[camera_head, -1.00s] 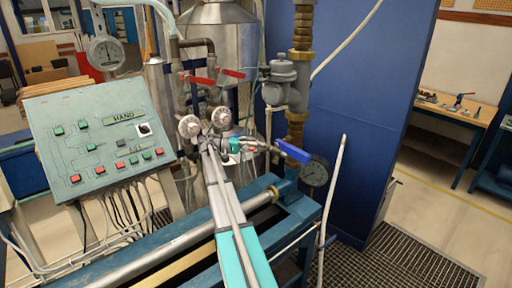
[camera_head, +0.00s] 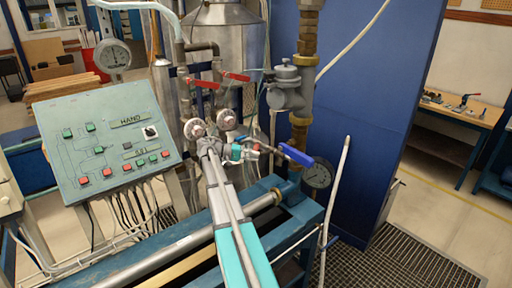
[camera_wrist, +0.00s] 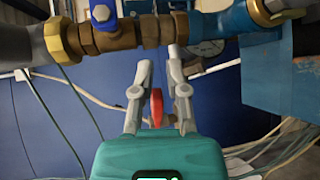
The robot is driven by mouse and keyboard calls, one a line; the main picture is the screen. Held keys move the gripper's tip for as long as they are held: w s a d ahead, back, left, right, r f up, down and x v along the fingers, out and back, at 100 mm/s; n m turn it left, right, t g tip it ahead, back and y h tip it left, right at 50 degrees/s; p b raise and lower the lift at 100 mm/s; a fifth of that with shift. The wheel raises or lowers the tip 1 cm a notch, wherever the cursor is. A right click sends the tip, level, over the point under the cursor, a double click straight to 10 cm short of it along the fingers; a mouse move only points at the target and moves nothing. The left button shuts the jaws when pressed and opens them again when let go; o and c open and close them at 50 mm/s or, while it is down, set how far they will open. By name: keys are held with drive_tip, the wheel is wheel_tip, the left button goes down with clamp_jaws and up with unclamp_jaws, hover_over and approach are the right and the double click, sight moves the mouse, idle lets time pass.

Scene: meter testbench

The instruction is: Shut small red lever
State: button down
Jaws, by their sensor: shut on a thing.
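My gripper (camera_head: 246,151) is at the pipework behind the bench rail, left of a blue lever (camera_head: 296,155). In the wrist view, its two grey fingers (camera_wrist: 159,68) stand on either side of the small red lever (camera_wrist: 157,106), seen almost edge-on. The gripper is shut on this lever; the exact contact is hard to make out. In the head view only a small red bit (camera_head: 257,147) of the lever shows, beside the gripper. A brass and blue pipe fitting (camera_wrist: 125,37) runs across the top of the wrist view, beyond the fingertips.
Two larger red levers (camera_head: 207,84) (camera_head: 237,77) are above my gripper. A round gauge (camera_head: 317,176) hangs right of the blue lever. A control panel (camera_head: 104,143) stands at left. A blue wall (camera_head: 370,100) closes off the right; a floor grating (camera_head: 420,262) lies below.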

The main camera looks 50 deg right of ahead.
drive_tip(key=s+a+f+n+t+y+p, duration=0.2)
drive_tip(key=a+n+t+y, duration=0.1)
drive_tip(key=a, duration=1.3)
drive_tip(key=s+a+f+n+t+y+p, duration=0.2)
drive_tip(key=a+f+n+t+y, duration=0.1)
drive_tip(key=a, duration=1.3)
drive_tip(key=s+a+f+n+t+y+p, duration=0.2)
drive_tip(key=a+t+y, duration=0.3)
drive_tip(key=a, duration=1.1)
drive_tip(key=shift+a+f+n+t+p, duration=0.25)
drive_tip(key=shift+a+n+t+p, duration=0.15)
drive_tip(key=shift+n, duration=0.1)
drive_tip(key=shift+d, duration=0.3)
